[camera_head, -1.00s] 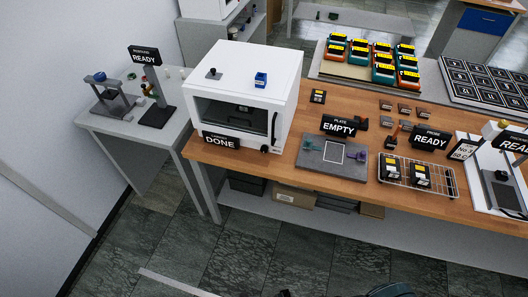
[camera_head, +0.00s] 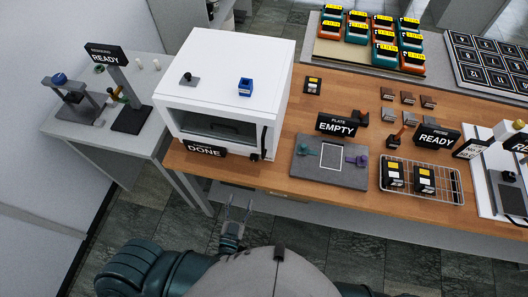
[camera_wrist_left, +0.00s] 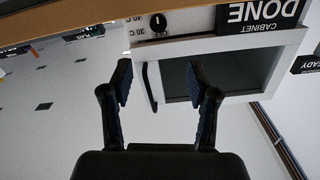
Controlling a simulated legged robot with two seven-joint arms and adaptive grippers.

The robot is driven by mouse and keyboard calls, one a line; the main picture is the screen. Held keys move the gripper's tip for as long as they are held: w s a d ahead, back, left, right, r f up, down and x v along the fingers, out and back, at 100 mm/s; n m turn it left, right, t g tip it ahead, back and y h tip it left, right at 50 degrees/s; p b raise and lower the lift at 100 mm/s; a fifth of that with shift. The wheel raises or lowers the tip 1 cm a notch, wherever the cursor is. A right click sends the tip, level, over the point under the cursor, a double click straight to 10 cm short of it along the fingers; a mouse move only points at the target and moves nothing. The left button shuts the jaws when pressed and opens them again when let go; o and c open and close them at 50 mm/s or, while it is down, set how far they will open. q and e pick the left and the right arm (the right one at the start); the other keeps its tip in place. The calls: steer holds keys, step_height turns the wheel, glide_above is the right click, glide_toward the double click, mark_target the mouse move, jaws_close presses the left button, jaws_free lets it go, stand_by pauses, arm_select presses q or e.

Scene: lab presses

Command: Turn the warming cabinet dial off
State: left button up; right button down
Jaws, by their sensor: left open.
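The white warming cabinet (camera_head: 231,60) stands at the left end of the wooden bench, its windowed door facing me. A black label reading CABINET DONE (camera_head: 204,151) is on its lower front. The small black dial (camera_head: 254,157) sits at the lower right of the front. In the left wrist view, which is upside down, the dial (camera_wrist_left: 158,22) shows beside 30 C markings, with its exact setting too small to read. My left gripper (camera_head: 238,201) is open and empty, below and in front of the bench edge, apart from the dial. My right gripper is not in view.
A dark door handle (camera_head: 264,142) is close to the dial. A grey plate (camera_head: 310,170) with an EMPTY sign lies to the right. A wire rack (camera_head: 445,187) with black blocks is further right. A grey side table (camera_head: 75,132) stands left. The floor before the bench is clear.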

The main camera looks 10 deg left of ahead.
arm_select(q)
steer(key=w, duration=0.1)
glide_toward(254, 160)
steer(key=w+p, duration=0.1)
steer(key=w, duration=0.7)
steer(key=shift+r, duration=0.1)
steer(key=shift+w+a, duration=0.15)
steer(key=shift+w, duration=0.25)
steer(key=shift+d, duration=0.2)
steer(key=shift+c, duration=0.5)
steer(key=shift+d, duration=0.15)
steer(key=c, duration=0.8)
jaws_close()
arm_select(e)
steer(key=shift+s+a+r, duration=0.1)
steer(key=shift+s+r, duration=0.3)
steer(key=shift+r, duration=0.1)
